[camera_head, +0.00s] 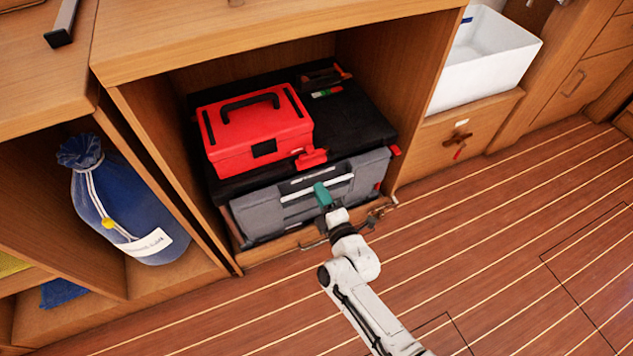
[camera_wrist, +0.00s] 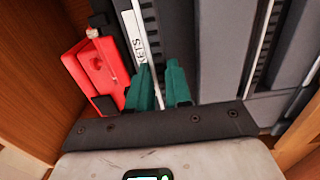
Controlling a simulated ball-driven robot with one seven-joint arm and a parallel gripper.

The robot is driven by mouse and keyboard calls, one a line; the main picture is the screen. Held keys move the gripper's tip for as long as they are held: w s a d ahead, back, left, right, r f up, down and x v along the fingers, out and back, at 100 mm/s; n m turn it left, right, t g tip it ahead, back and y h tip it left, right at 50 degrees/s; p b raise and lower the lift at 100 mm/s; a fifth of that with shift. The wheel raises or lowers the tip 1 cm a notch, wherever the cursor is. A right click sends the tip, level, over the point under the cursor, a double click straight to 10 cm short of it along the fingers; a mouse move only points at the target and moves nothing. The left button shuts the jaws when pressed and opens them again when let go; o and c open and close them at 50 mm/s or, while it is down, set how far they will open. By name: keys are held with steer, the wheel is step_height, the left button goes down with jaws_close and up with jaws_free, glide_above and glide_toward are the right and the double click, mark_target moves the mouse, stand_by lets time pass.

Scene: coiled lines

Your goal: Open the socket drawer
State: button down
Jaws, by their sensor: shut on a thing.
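The socket drawer is part of the grey tool chest (camera_head: 258,216) in the open locker. Its white label (camera_wrist: 138,46) ends in "KETS" in the wrist view. A pale handle strip (camera_wrist: 157,92) runs beside the label and passes between my teal fingers. My gripper (camera_head: 322,194) is at the middle of the chest front; it also shows in the wrist view (camera_wrist: 161,84), shut on this strip. The drawer front looks about flush with the chest in the head view. My fingers hide part of the strip.
A red toolbox (camera_head: 257,132) sits on the black chest top (camera_head: 352,118). Wooden locker walls (camera_head: 160,140) flank the chest. The plank floor (camera_head: 480,240) in front is clear.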

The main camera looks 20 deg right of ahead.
steer(key=s+p, duration=0.4)
steer(key=s, duration=2.1)
steer(key=shift+p, duration=0.3)
steer(key=c, duration=1)
jaws_free()
steer(key=shift+c, duration=0.2)
steer(key=shift+s, duration=0.1)
steer(key=s, duration=1)
steer(key=shift+s+p, duration=0.3)
steer(key=shift+s, duration=0.05)
